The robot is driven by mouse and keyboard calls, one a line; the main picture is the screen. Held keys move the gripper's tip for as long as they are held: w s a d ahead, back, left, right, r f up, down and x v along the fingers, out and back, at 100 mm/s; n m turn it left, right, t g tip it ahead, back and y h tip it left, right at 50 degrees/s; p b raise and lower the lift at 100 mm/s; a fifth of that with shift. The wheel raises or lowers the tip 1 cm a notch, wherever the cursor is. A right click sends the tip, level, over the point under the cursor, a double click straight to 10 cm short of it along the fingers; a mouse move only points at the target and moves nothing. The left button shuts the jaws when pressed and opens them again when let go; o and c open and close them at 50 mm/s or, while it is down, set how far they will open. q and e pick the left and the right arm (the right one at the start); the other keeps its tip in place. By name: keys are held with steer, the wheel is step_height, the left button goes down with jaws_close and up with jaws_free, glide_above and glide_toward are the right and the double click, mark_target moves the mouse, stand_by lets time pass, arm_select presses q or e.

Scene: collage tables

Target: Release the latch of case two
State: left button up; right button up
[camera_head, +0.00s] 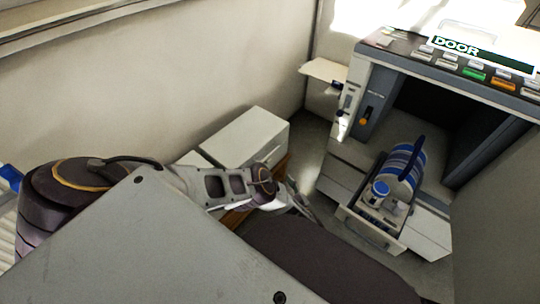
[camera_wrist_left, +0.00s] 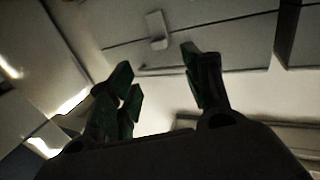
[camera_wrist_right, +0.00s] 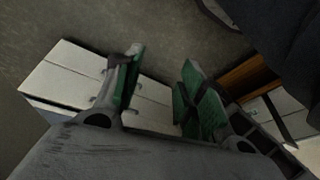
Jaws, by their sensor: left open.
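No case is readably marked as two. A white box-like case (camera_head: 245,138) stands low by the wall in the head view, partly behind my left arm. My left gripper (camera_head: 305,198) is beside and in front of it, small and hard to make out. In the left wrist view my left gripper (camera_wrist_left: 157,62) is open and empty, facing a pale panel with a small light tab (camera_wrist_left: 157,30). In the right wrist view my right gripper (camera_wrist_right: 162,58) is open and empty above a white case (camera_wrist_right: 70,82) with seams and small catches (camera_wrist_right: 103,75). The latch's state cannot be told.
A grey machine with a DOOR sign (camera_head: 458,46) and coloured buttons stands at the right. A wooden edge (camera_wrist_right: 250,78) lies beside the case. Some dark floor (camera_head: 312,150) is clear.

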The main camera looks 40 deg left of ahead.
arm_select(q)
glide_toward(269, 162)
steer(key=x, duration=0.3)
steer(key=b+x, duration=0.1)
steer(key=x, duration=0.3)
steer(key=shift+a+b, duration=0.1)
steer(key=shift+b, duration=0.2)
steer(key=shift+w+a, duration=0.35)
steer(key=shift+a, duration=0.2)
steer(key=shift+w+a, duration=0.15)
steer(key=shift+a, duration=0.1)
arm_select(e)
steer(key=shift+w+a+f+t, duration=0.15)
steer(key=shift+a+f, duration=0.1)
steer(key=shift+f, duration=0.25)
steer(key=shift+w+a+f+t, duration=0.15)
steer(key=shift+a+f, duration=0.1)
steer(key=shift+f, duration=0.25)
steer(key=shift+s, duration=0.1)
arm_select(q)
steer(key=c, duration=0.9)
arm_select(e)
steer(key=shift+y, duration=0.3)
